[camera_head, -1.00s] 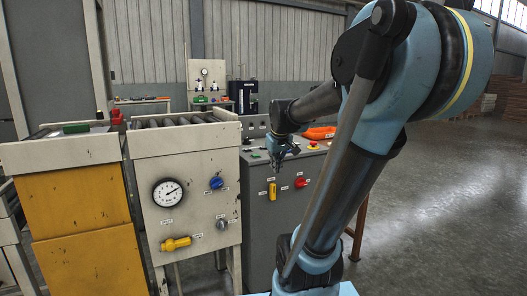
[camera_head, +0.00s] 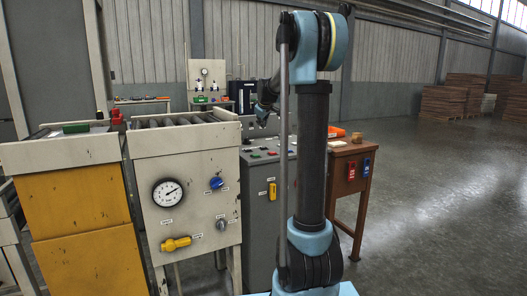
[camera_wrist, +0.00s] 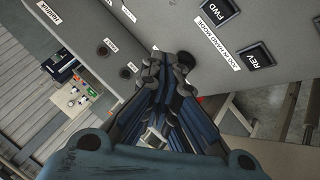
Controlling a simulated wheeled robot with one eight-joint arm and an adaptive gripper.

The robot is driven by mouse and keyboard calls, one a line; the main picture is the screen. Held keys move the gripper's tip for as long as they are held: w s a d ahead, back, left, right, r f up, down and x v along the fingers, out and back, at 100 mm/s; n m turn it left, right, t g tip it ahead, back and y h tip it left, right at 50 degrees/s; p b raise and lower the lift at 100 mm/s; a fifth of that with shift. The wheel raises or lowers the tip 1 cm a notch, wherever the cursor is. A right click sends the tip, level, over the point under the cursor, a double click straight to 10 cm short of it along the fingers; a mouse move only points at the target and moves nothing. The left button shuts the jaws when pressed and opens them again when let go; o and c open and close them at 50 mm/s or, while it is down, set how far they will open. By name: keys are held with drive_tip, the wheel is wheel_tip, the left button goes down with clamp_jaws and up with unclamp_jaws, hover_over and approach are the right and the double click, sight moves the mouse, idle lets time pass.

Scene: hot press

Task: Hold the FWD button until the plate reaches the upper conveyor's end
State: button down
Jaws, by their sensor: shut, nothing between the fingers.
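The black FWD button (camera_wrist: 220,11) is on a grey panel at the top of the wrist view, right of my gripper's fingertips. The black REV button (camera_wrist: 255,57) is below and to its right. My gripper (camera_wrist: 166,66) is shut and empty, with its tips apart from both buttons in the picture. In the head view my gripper (camera_head: 262,112) is partly behind my own arm, above the back of the grey control console (camera_head: 258,212). The rollers of a conveyor (camera_head: 182,120) top the cream unit. I cannot clearly make out the plate.
A green block (camera_head: 76,128) lies on top of the yellow-fronted unit at left. A brown stand (camera_head: 350,168) with red and blue items is right of the console. Open floor (camera_head: 430,200) lies further right.

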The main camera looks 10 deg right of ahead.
sight(262, 148)
drive_tip(key=shift+f, duration=0.1)
idle(0.3)
drive_tip(key=shift+f, duration=4.3)
drive_tip(key=shift+f, duration=0.1)
drive_tip(key=shift+f, duration=0.2)
